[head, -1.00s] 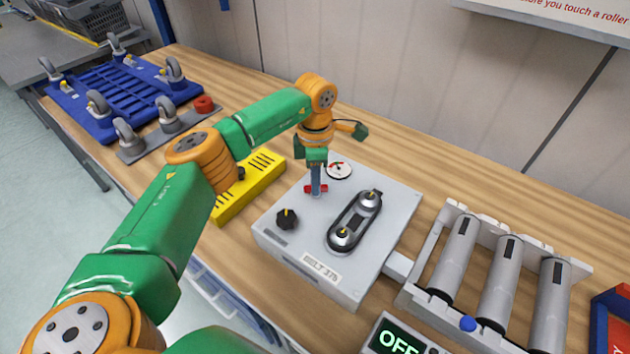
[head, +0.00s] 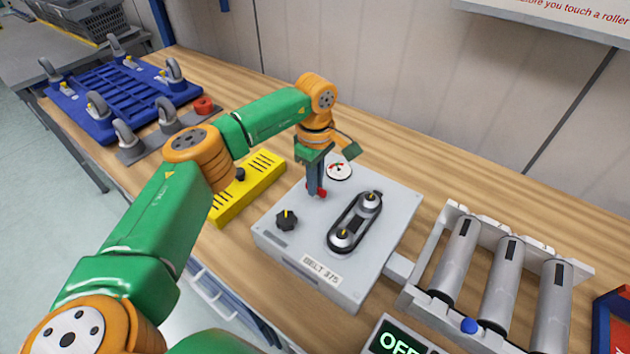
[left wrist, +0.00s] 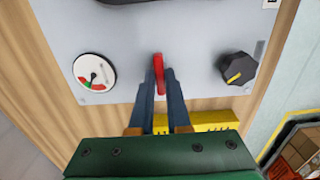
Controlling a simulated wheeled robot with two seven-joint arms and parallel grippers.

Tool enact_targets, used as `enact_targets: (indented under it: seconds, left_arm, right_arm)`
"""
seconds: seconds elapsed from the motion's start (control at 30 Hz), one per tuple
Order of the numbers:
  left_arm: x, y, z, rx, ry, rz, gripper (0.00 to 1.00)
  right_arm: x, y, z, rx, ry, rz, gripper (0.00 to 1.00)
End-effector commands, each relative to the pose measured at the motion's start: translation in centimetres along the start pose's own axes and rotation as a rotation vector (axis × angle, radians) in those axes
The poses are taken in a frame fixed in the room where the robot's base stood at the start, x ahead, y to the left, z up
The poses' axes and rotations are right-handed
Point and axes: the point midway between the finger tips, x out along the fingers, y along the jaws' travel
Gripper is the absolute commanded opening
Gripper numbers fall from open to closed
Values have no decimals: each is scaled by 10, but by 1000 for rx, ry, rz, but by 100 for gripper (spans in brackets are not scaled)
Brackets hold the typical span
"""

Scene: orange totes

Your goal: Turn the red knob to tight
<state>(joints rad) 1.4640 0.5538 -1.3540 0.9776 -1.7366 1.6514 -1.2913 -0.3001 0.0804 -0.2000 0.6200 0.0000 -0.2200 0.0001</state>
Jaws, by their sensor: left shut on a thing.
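The red knob (head: 321,193) is on top of the grey belt box (head: 375,275), near its back left edge. My left gripper (head: 316,188) points down from above and is shut on it. In the left wrist view the red knob (left wrist: 158,70) is a narrow bar between the two dark fingers (left wrist: 160,85). The fingers hide part of it. A round dial (head: 339,171) with a red and green scale sits behind the knob. It also shows in the left wrist view (left wrist: 94,72); its exact reading is too small to tell. My right gripper is out of view.
A black knob (head: 287,219) with a yellow mark and a black belt on two pulleys (head: 355,222) are on the same box. A yellow block (head: 250,185) lies to its left. Rollers (head: 500,270) stand right. A blue dolly (head: 120,95) is far left.

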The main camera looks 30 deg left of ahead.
Motion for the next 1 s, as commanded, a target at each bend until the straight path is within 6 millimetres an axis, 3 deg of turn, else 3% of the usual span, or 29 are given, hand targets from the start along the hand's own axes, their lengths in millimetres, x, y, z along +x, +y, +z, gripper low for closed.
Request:
enact_targets:
  seconds: [0.57,0.6,0.7,1.0]
  left_arm:
    - [1,0,1,30,-2,-2,0]
    - [1,0,1,30,-2,-2,23]
    - [1,0,1,29,-1,-2,45]
    - [-2,0,0,27,-1,1,45]
  right_arm:
    - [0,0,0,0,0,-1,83]
    - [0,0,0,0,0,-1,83]
    - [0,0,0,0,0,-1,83]
    - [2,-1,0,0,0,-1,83]
